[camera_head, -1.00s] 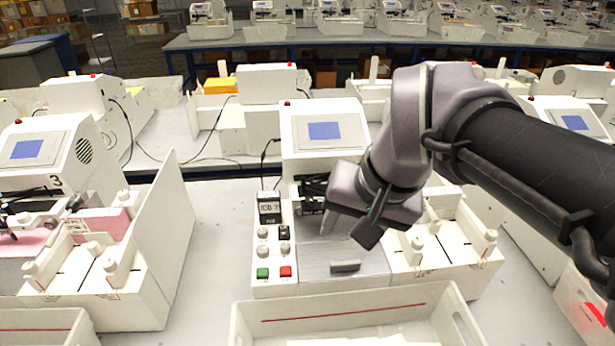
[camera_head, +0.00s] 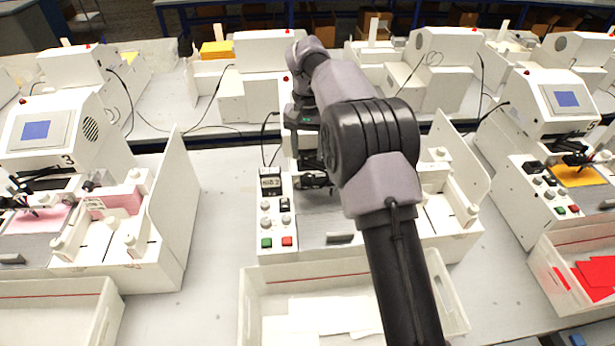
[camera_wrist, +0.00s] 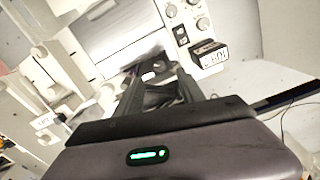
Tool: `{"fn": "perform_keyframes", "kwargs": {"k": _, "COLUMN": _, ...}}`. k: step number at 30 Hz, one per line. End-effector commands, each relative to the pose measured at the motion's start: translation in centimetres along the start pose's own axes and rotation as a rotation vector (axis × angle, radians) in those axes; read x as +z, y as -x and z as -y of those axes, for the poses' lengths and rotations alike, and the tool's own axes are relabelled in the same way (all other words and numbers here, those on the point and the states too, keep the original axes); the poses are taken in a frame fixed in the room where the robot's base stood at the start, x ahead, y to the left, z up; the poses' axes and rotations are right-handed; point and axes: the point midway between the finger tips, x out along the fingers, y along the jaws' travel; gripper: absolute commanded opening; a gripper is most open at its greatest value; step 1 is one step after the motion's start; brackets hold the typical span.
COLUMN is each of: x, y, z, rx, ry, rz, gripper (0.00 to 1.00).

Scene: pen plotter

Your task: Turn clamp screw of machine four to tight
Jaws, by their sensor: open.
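The middle machine (camera_head: 275,213), right of the one marked 3, stands in front of me; its own number is hidden in the head view. Its button panel (camera_wrist: 190,22) shows at the top of the wrist view. My gripper (camera_wrist: 158,80) is open, its dark fingers reaching toward the machine's dark pen carriage area. A small pale knob-like part (camera_wrist: 149,76) shows by the fingertips; I cannot tell whether it is the clamp screw or whether they touch it. In the head view my arm hides much of the machine and the fingertips.
A white bin (camera_head: 252,300) with paper stands in front of the machine. The machine marked 3 (camera_head: 162,215) is on the left, with an upright side panel. Another machine (camera_head: 510,195) holds yellow paper on the right. Bare table lies between them.

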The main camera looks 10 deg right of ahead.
Motion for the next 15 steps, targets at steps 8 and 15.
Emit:
{"fn": "perform_keyframes", "kwargs": {"k": 8, "x": 0.0, "y": -6.8, "z": 0.0, "rx": 0.000, "ry": 0.000, "rz": 0.001, "gripper": 0.47}}
{"fn": "perform_keyframes", "kwargs": {"k": 15, "x": 0.0, "y": -8.2, "z": 0.0, "rx": 0.000, "ry": 0.000, "rz": -0.001, "gripper": 0.47}}
